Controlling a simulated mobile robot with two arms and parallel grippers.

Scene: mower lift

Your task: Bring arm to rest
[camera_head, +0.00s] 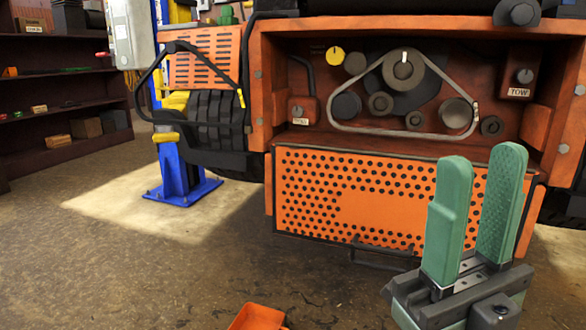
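My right gripper (475,212) stands at the lower right, in front of the orange mower's perforated lower panel. Its two green fingers point up and are apart, with nothing between them. My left gripper is not in view. The orange mower (258,95) fills the centre and right. Its open bay shows a pale belt (345,129) running around several pulleys, with a large dark pulley (404,72) at the top. A yellow-topped knob (335,56) sits at the bay's upper left.
A blue lift post (182,175) stands on the floor left of the mower. A dark shelf (60,100) with small boxes is at the far left. An orange tray (258,318) is at the bottom edge. The floor (120,270) at left is clear.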

